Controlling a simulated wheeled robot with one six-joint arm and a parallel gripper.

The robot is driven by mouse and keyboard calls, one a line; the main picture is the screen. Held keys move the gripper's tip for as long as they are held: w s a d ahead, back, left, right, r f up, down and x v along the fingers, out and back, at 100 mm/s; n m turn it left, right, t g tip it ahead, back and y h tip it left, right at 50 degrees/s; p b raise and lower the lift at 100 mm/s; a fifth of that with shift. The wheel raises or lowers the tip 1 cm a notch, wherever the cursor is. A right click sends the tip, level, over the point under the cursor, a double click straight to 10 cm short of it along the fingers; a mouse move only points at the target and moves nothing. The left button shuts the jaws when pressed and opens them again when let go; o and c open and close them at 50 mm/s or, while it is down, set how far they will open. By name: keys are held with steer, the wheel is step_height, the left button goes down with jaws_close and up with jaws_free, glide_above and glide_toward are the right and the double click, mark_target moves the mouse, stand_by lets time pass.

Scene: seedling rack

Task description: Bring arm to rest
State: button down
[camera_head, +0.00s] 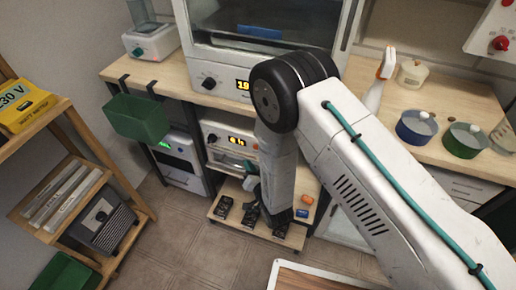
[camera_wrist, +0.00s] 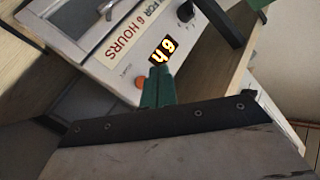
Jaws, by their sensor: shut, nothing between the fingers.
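My arm reaches in from the right in the head view, bends at a black elbow and points down in front of the bench. My gripper is mostly hidden behind my forearm there, low by the small shelf. In the wrist view my gripper (camera_wrist: 158,84) shows green fingers, shut together with nothing between them. Just past the fingertips is a white device (camera_wrist: 103,42) with a "FOR 6 HOURS" label, a lit display (camera_wrist: 163,51) and an orange button (camera_wrist: 141,83). I cannot tell whether the fingertips touch it.
The wooden low shelf (camera_head: 226,234) holds several small black pots (camera_head: 222,207). A green bin (camera_head: 136,117) hangs at the bench edge. A wooden rack (camera_head: 139,203) stands at left. A wooden-topped surface (camera_head: 312,278) is at the bottom. The tiled floor (camera_head: 185,240) at lower left is clear.

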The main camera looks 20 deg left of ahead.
stand_by(0.3)
steer(key=s+d+f+n+g+h, duration=0.3)
steer(key=s+d+f+g+h, duration=0.2)
steer(key=d+f+g+h, duration=0.15)
steer(key=s+d+r+g+h, duration=0.2)
steer(key=d+r+g, duration=0.1)
steer(key=d+r, duration=0.9)
steer(key=s+d+r+g+h, duration=0.3)
steer(key=d+r, duration=0.5)
steer(key=r, duration=0.7)
steer(key=s+d+r+m, duration=0.2)
steer(key=s+d+r, duration=0.5)
steer(key=d+r, duration=0.2)
steer(key=s+d+r+m+t, duration=0.1)
steer(key=s+d+r, duration=0.6)
steer(key=r, duration=0.6)
steer(key=shift+d+r+m+y, duration=0.35)
steer(key=shift+d+r+m, duration=0.05)
steer(key=shift+d, duration=0.75)
steer(key=shift+s+t, duration=0.2)
steer(key=shift+t, duration=0.05)
